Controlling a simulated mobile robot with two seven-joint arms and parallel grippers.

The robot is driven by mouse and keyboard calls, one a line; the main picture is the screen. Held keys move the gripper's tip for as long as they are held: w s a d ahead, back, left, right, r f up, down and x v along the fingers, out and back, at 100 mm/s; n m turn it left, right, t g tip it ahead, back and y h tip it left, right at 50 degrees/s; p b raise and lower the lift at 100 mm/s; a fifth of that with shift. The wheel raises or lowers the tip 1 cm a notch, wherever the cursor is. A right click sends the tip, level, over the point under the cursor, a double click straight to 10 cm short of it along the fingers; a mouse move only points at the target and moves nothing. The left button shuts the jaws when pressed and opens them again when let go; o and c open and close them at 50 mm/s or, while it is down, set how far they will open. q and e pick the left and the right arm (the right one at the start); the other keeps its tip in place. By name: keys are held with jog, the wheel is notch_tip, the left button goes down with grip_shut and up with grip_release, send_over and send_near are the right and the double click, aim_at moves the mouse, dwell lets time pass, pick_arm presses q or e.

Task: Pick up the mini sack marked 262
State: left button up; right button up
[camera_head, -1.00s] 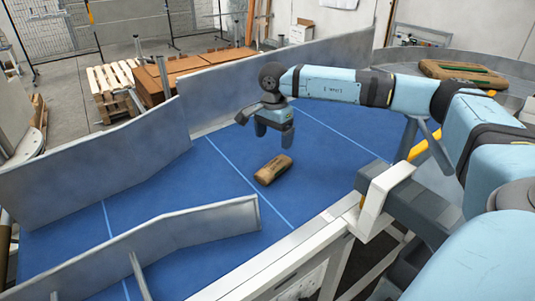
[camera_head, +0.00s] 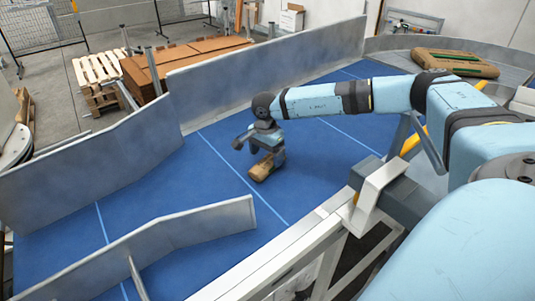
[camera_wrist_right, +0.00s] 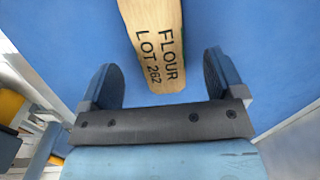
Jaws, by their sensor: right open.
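The mini sack (camera_head: 261,170) is small and tan-brown and lies on the blue belt surface. In the right wrist view the sack (camera_wrist_right: 153,30) shows the black print "FLOUR LOT 262". My right gripper (camera_head: 268,161) is right over the sack in the head view and hides part of it. In the right wrist view my right gripper (camera_wrist_right: 166,80) is open, with the sack's near end between its two fingers and blue showing on both sides. The sack's far end is cut off by the frame. My left gripper is not in view.
The blue belt (camera_head: 170,190) has grey metal side walls (camera_head: 75,170) and a short guide wall (camera_head: 170,240) in front. A larger brown sack (camera_head: 455,63) lies on a grey surface at the back right. A white metal frame (camera_head: 290,255) edges the belt.

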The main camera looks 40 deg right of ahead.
aim_at(268, 160)
jog(key=shift+d+f+p, duration=0.15)
jog(key=shift+f+p, duration=0.1)
jog(key=shift+f, duration=0.7)
jog(key=shift+d+f+p, duration=0.1)
jog(key=shift+f+p, duration=0.15)
jog(key=shift+f, duration=0.7)
jog(key=shift+r, duration=0.1)
jog(key=c, duration=1.1)
